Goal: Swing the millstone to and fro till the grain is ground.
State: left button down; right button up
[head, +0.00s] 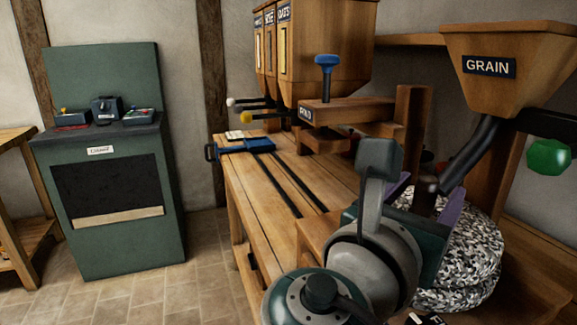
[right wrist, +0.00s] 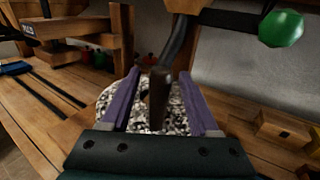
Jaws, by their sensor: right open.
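The millstone (head: 462,262) is a round, black-and-white speckled stone at the lower right of the head view, partly hidden behind my right arm and gripper. It also shows in the right wrist view (right wrist: 182,122). A dark brown upright handle (right wrist: 158,98) stands over the stone in the right wrist view. My right gripper (head: 426,198) is open, with its purple fingers on either side of the handle. In the right wrist view, gaps show between the handle and both fingers (right wrist: 160,82). My left gripper is not in view. No grain is visible.
A wooden hopper labelled GRAIN (head: 535,60) with a dark chute stands above the stone, a green knob (head: 548,157) beside it. A wooden press arm with a blue knob (head: 326,62) rises over the bench (head: 262,185). A green cabinet (head: 120,235) stands at left; floor between is clear.

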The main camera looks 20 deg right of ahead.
jog(key=shift+x, duration=1.5)
grip_shut()
